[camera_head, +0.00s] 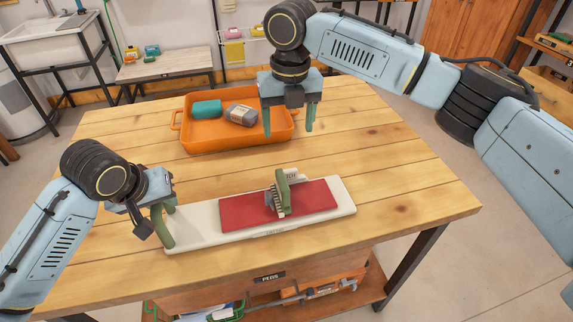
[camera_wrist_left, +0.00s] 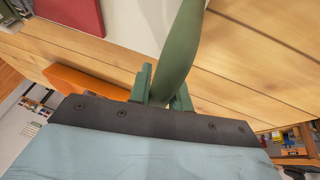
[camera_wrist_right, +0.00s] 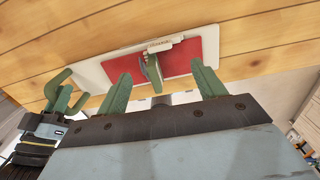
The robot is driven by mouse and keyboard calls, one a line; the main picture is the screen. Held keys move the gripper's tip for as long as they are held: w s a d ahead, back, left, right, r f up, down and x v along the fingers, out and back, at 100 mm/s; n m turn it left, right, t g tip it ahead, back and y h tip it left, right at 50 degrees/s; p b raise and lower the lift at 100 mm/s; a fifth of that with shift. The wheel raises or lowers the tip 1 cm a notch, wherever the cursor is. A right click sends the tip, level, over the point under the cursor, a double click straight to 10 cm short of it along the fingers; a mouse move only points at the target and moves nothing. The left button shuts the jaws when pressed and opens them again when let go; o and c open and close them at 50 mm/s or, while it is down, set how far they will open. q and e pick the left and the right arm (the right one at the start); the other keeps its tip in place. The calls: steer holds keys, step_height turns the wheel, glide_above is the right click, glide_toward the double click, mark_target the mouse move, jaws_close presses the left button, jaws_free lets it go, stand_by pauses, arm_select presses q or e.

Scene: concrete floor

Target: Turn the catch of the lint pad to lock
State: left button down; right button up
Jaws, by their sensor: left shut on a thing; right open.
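The lint pad (camera_head: 340,205) is a long white board with a red pad (camera_head: 235,212) on it, lying on the wooden table. A green handle (camera_head: 164,232) stands at its left end. My left gripper (camera_head: 160,208) is shut on this handle, which also shows in the left wrist view (camera_wrist_left: 180,50). The catch (camera_head: 282,190) is an upright green lever at the middle of the red pad, beside a ribbed part and a small pale label. My right gripper (camera_head: 288,125) is open and empty, above and behind the pad. The right wrist view shows the catch (camera_wrist_right: 152,72) ahead, between its fingers, apart from them.
An orange tray (camera_head: 187,142) at the back of the table holds a teal item (camera_head: 206,109) and a grey item (camera_head: 241,115). My right gripper hangs by its right end. The table's right side is clear. Tools lie on a shelf below.

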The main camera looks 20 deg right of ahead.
mark_target(287, 171)
steer(key=f, duration=1.1)
steer(key=shift+s+a+f, duration=0.25)
steer(key=shift+f, duration=0.1)
steer(key=c, duration=1)
